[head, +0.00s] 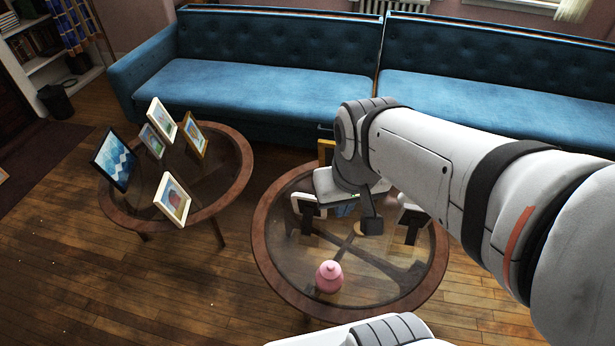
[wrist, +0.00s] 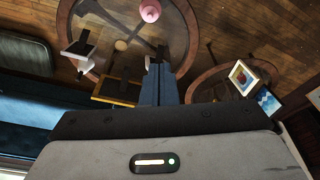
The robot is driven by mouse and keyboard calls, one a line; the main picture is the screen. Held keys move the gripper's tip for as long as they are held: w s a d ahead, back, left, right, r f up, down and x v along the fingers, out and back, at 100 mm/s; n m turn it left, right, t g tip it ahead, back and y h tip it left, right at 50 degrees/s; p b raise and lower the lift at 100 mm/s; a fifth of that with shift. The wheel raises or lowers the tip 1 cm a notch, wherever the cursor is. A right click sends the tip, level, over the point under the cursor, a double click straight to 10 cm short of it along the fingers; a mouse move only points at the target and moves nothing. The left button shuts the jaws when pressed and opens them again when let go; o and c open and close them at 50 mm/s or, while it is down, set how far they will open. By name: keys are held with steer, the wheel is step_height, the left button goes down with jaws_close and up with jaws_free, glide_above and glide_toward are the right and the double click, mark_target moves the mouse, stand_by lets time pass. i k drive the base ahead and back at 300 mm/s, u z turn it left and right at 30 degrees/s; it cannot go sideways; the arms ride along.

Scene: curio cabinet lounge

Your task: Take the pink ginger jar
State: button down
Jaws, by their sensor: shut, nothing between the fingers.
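The pink ginger jar (head: 330,277) stands upright with its lid on, near the front edge of the round glass-topped table (head: 262,245) in the head view. It also shows at the top of the wrist view (wrist: 150,11), partly cut off by the picture's edge. My gripper (wrist: 160,55) is shut and empty. Its fingertips point toward the jar side of the table and are apart from the jar. In the head view my arm reaches over the back of this table, and its wrist hides part of what stands there.
Picture frames stand on the same table, behind the jar; a white one (head: 308,203) is left of my wrist and another (head: 412,218) is right of it. A second round table (head: 240,165) at left holds several frames. Blue sofas (head: 250,88) line the back.

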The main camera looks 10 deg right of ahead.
mark_target(329, 278)
steer(key=u, duration=0.65)
steer(key=k, duration=1.05)
steer(key=z, duration=0.8)
steer(key=i, duration=1)
